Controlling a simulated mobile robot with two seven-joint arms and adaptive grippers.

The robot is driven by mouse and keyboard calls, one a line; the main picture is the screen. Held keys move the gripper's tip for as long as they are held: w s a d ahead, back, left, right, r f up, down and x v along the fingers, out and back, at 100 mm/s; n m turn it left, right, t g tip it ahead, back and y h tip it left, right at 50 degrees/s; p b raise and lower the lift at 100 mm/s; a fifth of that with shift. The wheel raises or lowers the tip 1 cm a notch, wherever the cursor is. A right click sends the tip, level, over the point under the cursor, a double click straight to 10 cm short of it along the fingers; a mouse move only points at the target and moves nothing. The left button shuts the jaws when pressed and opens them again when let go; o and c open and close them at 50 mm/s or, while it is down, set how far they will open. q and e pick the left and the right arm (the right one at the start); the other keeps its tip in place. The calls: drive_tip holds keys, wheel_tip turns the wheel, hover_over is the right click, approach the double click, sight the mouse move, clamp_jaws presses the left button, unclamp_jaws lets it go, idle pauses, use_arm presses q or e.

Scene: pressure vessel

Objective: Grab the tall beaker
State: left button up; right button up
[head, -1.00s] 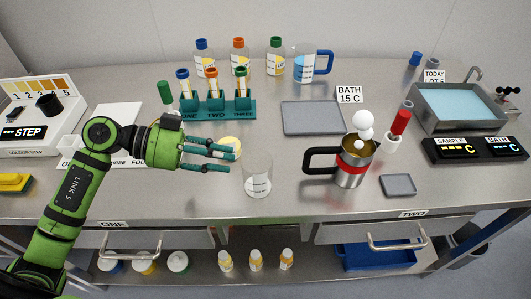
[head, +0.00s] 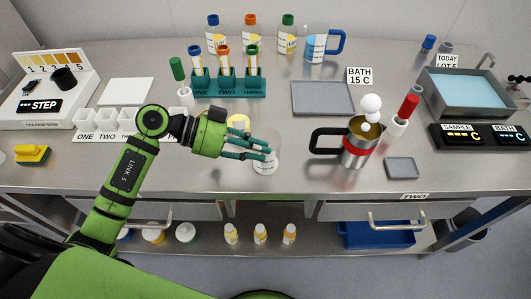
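The tall beaker (head: 265,167) is clear glass with a white printed label and stands upright near the front edge of the bench in the head view. My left gripper (head: 268,151) comes in from the left at the beaker, and its dark teal fingers overlap the glass and the top of the label. The fingers look spread, with a gap between them. Whether they touch the clear glass cannot be told. My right gripper is not in view.
A steel jug (head: 357,150) with a black handle stands to the right of the beaker. Behind are a teal tube rack (head: 228,90) and a grey tray (head: 322,98). White cups (head: 108,123) stand to the left. A small grey pad (head: 402,168) lies front right.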

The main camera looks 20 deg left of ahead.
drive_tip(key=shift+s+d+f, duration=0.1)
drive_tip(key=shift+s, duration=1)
